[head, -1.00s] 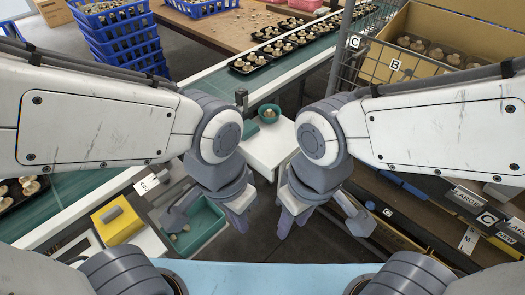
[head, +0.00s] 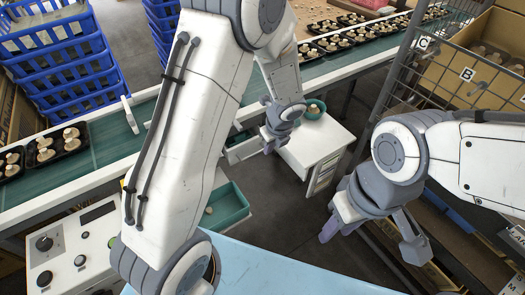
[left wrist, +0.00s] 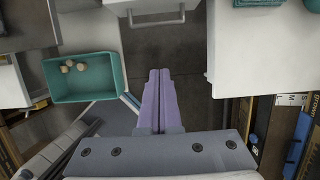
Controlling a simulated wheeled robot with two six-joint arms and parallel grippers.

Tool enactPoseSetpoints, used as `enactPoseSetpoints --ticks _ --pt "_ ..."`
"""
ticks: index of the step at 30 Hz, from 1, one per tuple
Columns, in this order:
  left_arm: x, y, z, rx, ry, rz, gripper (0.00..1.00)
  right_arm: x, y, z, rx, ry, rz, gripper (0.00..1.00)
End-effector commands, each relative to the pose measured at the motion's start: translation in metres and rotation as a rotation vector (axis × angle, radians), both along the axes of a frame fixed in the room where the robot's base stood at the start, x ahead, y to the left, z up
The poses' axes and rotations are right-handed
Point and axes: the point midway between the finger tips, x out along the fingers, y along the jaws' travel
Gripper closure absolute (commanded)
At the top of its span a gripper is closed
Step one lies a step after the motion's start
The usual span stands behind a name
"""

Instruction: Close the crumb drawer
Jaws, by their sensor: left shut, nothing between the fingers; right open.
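A pale drawer front (left wrist: 155,7) with a bar handle (left wrist: 157,18) shows at the top of the left wrist view, ahead of my fingers. I take it for the crumb drawer. In the head view a pale drawer-like part (head: 243,151) under the conveyor edge seems to be the same thing, partly hidden by my left arm. How far it stands out is unclear. My left gripper (head: 270,143) is shut and empty; its fingers (left wrist: 158,75) lie together, apart from the handle. My right gripper (head: 329,229) is open and empty, over the floor at right.
A teal bin (head: 230,203) with pale mushrooms stands left of my left gripper. A white cabinet (head: 318,147) carrying a teal bowl (head: 313,110) stands right of it. The conveyor (head: 100,165) runs behind. A wire cage (head: 400,85) is at right.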

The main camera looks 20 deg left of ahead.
Motion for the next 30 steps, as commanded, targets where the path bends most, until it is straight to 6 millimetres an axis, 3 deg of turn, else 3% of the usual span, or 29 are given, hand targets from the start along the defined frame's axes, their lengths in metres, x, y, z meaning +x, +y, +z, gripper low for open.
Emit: enactPoseSetpoints --ticks 14,21,30 --pt "0.015 0.022 -0.093 0.0 0.004 0.004 1.0 0.0 0.0 -0.04 0.0 0.0 0.0 0.59" --pt "0.035 0.046 -0.095 -0.002 0.0 0.008 1.0 0.0 0.0 -0.028 0.0 0.0 0.0 0.59" --pt "0.04 0.053 -0.098 -0.002 0.0 0.004 1.0 0.0 0.0 -0.027 0.0 0.0 0.0 0.59"
